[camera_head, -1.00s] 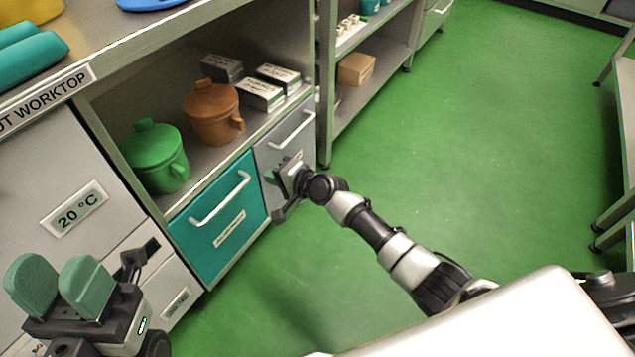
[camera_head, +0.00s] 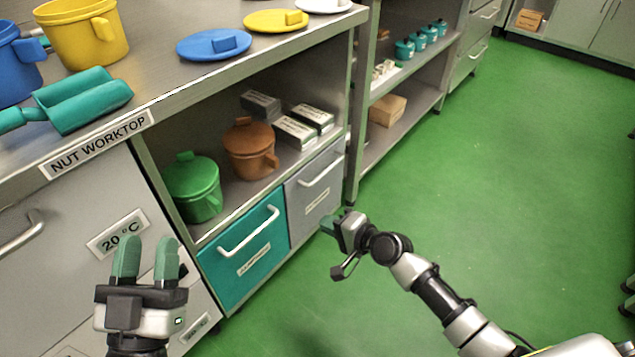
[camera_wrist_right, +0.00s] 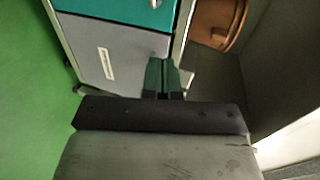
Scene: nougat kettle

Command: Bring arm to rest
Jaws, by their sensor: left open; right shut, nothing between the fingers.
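My right gripper (camera_head: 328,226) is in the middle of the head view, in front of the grey drawer (camera_head: 317,183), over the green floor. It is empty. In the right wrist view its green fingers (camera_wrist_right: 161,76) are together, with the grey drawer (camera_wrist_right: 118,57) beyond them. My left gripper (camera_head: 146,262) is at the lower left of the head view, in front of the cabinet door with the 20 °C label (camera_head: 117,234). Its two green fingers point up and stand apart, with nothing between them.
The nut worktop (camera_head: 290,47) holds a yellow pot (camera_head: 85,35), a blue pot (camera_head: 14,66), teal scoops (camera_head: 82,100) and lids. Below are a green pot (camera_head: 193,190), a brown pot (camera_head: 250,150) and boxes. A teal drawer (camera_head: 246,262) sits underneath. The green floor (camera_head: 500,180) at right is clear.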

